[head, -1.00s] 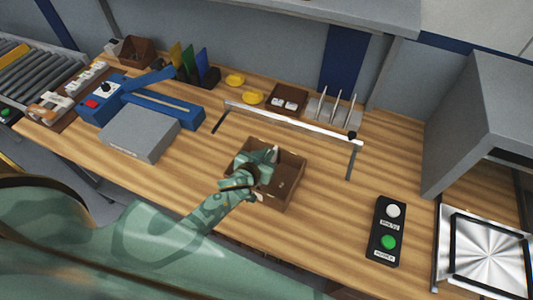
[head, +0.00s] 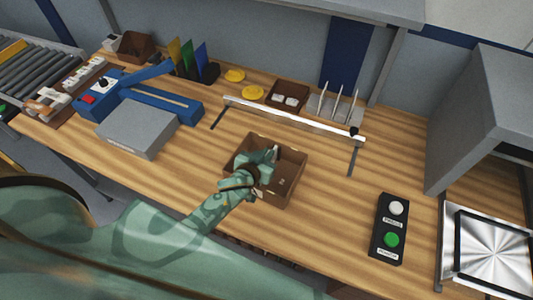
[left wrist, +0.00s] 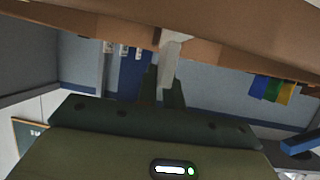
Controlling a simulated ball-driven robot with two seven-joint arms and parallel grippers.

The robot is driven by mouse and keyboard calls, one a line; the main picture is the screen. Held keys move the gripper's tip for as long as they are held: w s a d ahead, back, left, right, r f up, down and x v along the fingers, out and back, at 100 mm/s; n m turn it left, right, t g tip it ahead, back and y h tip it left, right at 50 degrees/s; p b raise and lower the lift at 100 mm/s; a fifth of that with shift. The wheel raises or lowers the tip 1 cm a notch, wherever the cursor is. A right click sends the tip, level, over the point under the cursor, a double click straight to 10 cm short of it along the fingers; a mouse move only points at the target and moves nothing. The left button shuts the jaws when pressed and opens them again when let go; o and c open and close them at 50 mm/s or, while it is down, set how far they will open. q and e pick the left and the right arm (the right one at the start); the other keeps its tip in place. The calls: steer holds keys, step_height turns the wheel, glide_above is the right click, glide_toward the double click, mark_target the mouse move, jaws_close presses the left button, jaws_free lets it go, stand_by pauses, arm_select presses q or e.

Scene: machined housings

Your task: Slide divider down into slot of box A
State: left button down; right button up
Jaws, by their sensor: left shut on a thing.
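An open brown box (head: 290,187), which I take as box A, stands on the middle of the wooden table. My left gripper (head: 270,160) is over the box opening and hides much of its inside. In the left wrist view the fingers (left wrist: 164,88) are shut on a narrow pale grey piece, the divider (left wrist: 170,52). Its far end meets the brown surface across the top of that view. The slot is hidden, and I cannot tell whether the divider is in it. My right gripper is not in view.
A white bar on dark legs (head: 290,118) stands just behind the box. A grey block (head: 138,129) and a blue device (head: 160,103) stand left. A black two-button panel (head: 389,228) lies right. The table between box and panel is clear.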

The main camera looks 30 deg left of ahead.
arm_select(q)
steer(key=c, duration=1.5)
jaws_free()
steer(key=shift+o, duration=0.2)
steer(key=shift+s, duration=0.1)
steer(key=p+v, duration=0.2)
steer(key=v, duration=1.4)
steer(key=shift+r, duration=0.1)
